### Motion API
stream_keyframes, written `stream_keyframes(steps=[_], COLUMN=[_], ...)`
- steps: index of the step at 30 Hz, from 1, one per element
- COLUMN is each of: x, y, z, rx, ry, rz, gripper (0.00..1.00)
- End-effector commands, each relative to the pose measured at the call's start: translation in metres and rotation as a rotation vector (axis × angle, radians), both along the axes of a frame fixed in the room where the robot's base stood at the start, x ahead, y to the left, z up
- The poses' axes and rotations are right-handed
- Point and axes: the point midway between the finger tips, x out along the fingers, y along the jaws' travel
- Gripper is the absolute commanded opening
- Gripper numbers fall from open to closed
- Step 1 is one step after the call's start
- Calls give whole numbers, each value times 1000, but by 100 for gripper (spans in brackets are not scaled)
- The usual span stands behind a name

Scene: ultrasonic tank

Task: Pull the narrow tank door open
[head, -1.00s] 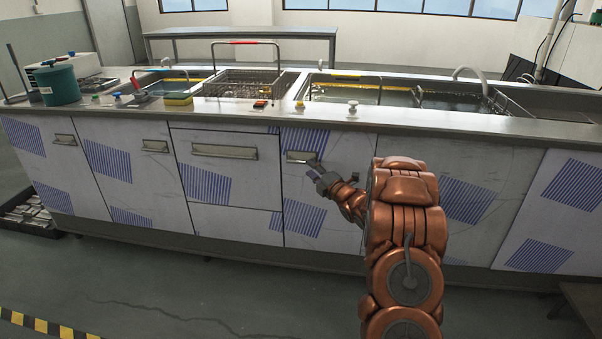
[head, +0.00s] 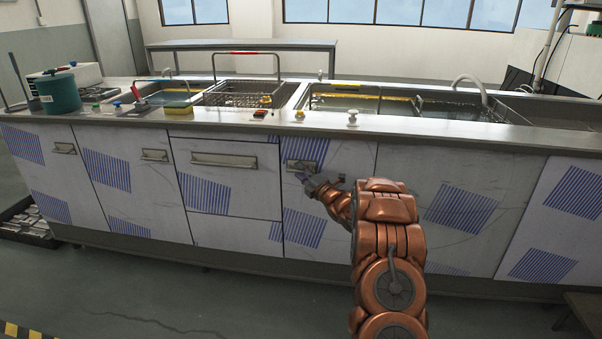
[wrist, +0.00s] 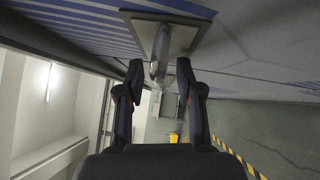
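The narrow tank door (head: 328,215) is a pale panel with blue stripes in the middle of the cabinet front. It looks closed, flush with its neighbours. Its short metal handle (head: 298,166) sits at the panel's upper left. My gripper (head: 314,177) is right in front of this handle. In the wrist view the handle (wrist: 160,46) stands out from its plate, between and just beyond the fingertips of my gripper (wrist: 160,70). The fingers are apart, one on each side, with visible gaps to the handle. My wrist hides part of the door.
The wide door to the left has a long handle (head: 224,160). The countertop (head: 440,135) overhangs above, with valve knobs, wire baskets and a green pot (head: 58,92). A black crate (head: 28,222) stands on the floor at left. The floor in front is clear.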

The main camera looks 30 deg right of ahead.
Motion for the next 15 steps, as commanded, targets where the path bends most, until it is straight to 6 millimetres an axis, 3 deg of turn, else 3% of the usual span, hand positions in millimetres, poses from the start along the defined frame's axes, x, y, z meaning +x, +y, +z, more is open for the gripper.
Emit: stream_keyframes(steps=[9,15], x=[2,2], y=[0,0], z=[1,1], rx=[0,0], ry=[0,0], rz=[-1,-1], gripper=[36,16])
